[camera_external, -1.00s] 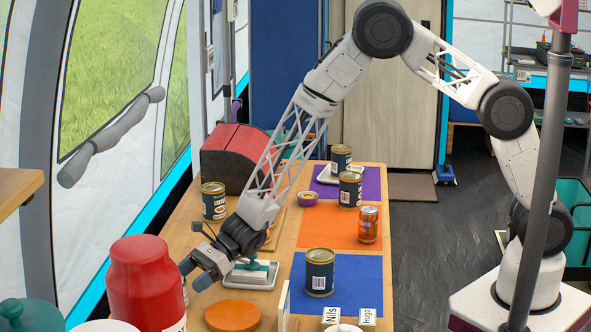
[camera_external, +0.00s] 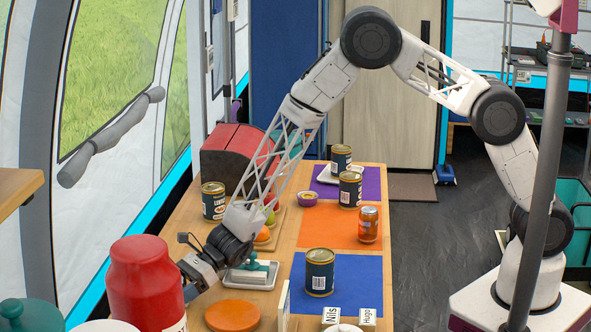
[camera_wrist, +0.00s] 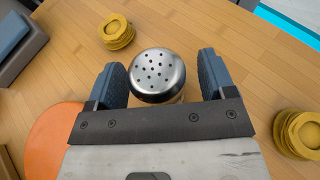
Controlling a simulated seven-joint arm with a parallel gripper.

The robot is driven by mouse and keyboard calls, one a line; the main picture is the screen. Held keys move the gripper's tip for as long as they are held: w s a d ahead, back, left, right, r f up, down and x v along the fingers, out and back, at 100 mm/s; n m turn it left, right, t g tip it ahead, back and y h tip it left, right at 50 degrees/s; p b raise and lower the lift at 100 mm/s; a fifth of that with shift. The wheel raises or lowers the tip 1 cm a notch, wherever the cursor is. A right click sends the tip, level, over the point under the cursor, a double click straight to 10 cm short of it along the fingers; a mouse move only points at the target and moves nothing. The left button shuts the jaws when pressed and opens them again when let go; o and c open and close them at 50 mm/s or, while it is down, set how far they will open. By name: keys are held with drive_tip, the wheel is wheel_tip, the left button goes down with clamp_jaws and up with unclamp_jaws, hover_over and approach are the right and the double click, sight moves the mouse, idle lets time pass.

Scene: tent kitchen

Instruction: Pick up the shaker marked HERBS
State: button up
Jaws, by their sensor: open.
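A shaker with a round, perforated metal lid (camera_wrist: 157,74) stands between my fingers in the wrist view, seen from above. Its side is mostly hidden below the lid, and no HERBS marking can be read. My gripper (camera_wrist: 160,80) is open, with one blue-grey finger on each side of the lid and a small gap visible at each side. In the external view my gripper (camera_external: 190,284) is low over the left side of the table, close behind the large red container. The shaker cannot be made out there.
The red container (camera_external: 146,285) stands in front of my gripper. An orange disc (camera_external: 232,315) lies to the right, and a tray (camera_external: 262,282) with a butter-like block is behind it. Yellow stacked round things (camera_wrist: 118,32) stand around the shaker. A labelled can (camera_external: 320,272) stands on the blue mat.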

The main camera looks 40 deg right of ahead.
drive_tip(key=c, duration=1)
drive_tip(key=shift+r, duration=0.1)
drive_tip(key=shift+r, duration=1.55)
drive_tip(key=shift+s+d+r, duration=0.1)
drive_tip(key=shift+d+r, duration=0.1)
drive_tip(key=shift+d, duration=0.05)
drive_tip(key=s+d, duration=0.3)
drive_tip(key=d, duration=0.1)
drive_tip(key=s+d+r, duration=0.1)
drive_tip(key=s+d, duration=0.2)
drive_tip(key=d, duration=0.1)
drive_tip(key=s+d, duration=0.3)
drive_tip(key=d, duration=0.1)
drive_tip(key=shift+s+d+r, duration=0.1)
drive_tip(key=shift+d+r, duration=0.1)
